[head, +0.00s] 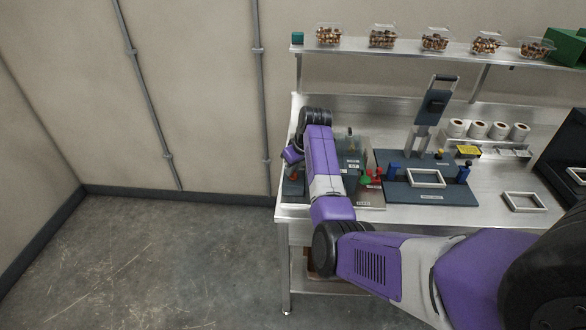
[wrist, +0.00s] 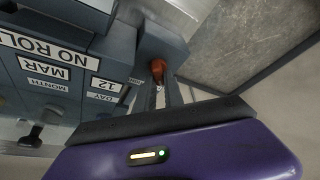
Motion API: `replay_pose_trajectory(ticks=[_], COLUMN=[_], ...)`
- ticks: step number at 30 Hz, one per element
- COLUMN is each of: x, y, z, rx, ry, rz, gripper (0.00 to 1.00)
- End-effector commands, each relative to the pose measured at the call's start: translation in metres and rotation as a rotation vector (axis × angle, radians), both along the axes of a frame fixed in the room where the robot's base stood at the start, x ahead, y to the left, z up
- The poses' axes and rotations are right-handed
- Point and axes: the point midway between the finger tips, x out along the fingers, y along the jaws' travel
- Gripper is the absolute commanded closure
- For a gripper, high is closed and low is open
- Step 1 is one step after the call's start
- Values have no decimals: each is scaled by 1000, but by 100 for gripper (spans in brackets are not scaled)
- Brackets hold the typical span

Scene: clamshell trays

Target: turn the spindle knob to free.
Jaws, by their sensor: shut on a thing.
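The spindle knob is an orange-red knob (wrist: 158,68) on a blue-grey block at the left end of the bench unit. It also shows as a small red spot in the head view (head: 294,176). My gripper (wrist: 160,88) reaches it from above, with its two dark fingers closed around the knob. The fingers hide part of the knob, so its exact turn is hard to tell. The labelled housing (wrist: 50,60) beside it shows "NO ROLL", "MAR" and "12" plates. A small label by the knob is too small to read.
The steel bench (head: 480,215) carries a blue-grey press station (head: 435,193) with a light frame, and several white rolls stand behind. A shelf (head: 400,48) above holds clear trays of brown items. Open floor (head: 150,255) lies left of the bench.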

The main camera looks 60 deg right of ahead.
Motion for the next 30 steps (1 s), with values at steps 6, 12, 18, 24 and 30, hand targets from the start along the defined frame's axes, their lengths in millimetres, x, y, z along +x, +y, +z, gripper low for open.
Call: replay_pose_trajectory(ticks=[6, 12, 18, 24, 30], x=[0, 1, 1, 1, 0], y=[0, 0, 0, 0, 0], z=[1, 0, 1, 1, 0], rx=[1, 1, 0, 0, 0], ry=[0, 0, 0, 0, 0], rz=[61, 79, 80, 80, 79], gripper=[100, 100, 100, 72, 65])
